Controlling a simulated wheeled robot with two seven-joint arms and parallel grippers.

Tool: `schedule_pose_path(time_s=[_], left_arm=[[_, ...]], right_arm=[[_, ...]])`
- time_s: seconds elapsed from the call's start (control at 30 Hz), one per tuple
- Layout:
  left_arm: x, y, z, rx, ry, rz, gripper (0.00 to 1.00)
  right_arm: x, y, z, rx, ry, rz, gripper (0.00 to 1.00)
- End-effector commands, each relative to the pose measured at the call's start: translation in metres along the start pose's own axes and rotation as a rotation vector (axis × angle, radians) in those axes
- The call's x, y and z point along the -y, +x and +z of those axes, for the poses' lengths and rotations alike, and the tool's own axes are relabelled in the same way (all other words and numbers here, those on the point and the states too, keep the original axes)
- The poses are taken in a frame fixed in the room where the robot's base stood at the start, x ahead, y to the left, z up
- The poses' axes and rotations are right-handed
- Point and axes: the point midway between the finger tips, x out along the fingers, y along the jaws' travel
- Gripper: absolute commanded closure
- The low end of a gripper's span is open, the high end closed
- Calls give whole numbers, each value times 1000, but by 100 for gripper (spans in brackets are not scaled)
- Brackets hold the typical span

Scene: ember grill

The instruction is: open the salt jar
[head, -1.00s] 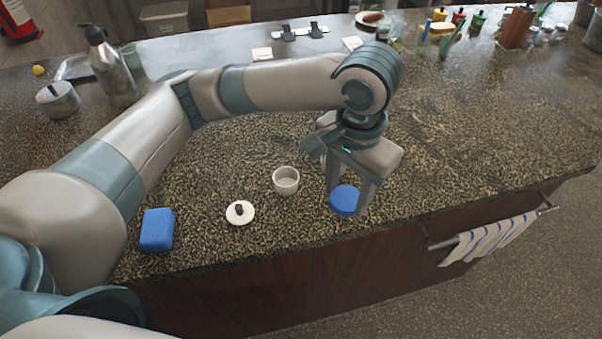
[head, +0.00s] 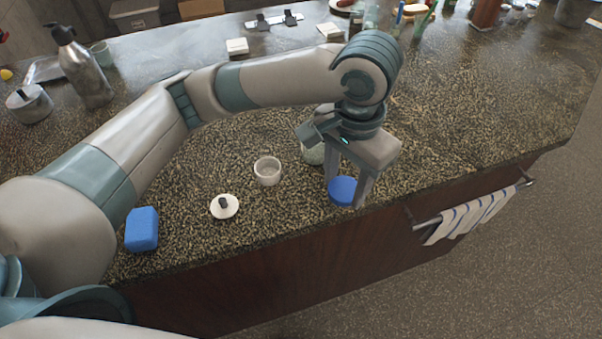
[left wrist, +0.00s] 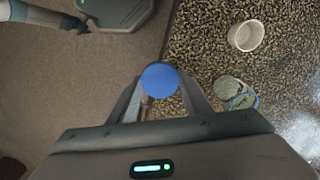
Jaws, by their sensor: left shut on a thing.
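My left gripper (head: 345,197) points down over the counter's front edge and is shut on a round blue lid-like piece (head: 342,190). In the left wrist view the blue piece (left wrist: 159,80) sits between the fingertips. A pale greenish jar (head: 313,154) stands just behind and left of the gripper, partly hidden by it; the left wrist view shows it (left wrist: 229,88) on the counter, apart from the fingers. A small white open cup (head: 267,172) stands further left, with a white lid with a dark knob (head: 225,207) near it. I cannot tell which vessel holds salt.
A blue block (head: 142,230) lies at the counter's left front. A metal pump bottle (head: 82,70) and a grey pot (head: 30,104) stand at the back left. A striped towel (head: 470,216) hangs on the front rail. The speckled counter (head: 470,130) right of the gripper is clear.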

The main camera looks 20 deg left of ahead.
Motion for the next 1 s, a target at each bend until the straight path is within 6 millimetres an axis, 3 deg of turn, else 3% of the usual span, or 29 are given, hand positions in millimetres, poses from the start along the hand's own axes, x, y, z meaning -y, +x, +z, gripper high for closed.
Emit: schedule_pose_path(time_s=[0.3,0.5,1.0], left_arm=[[60,34,0,4,-8,-2,82],[89,52,-2,3,-6,0,82],[98,60,-2,1,0,-1,82]], right_arm=[[1,-12,-1,0,0,-1,29],[1,-18,-2,0,1,-1,29],[1,-19,-2,-1,1,-1,29]])
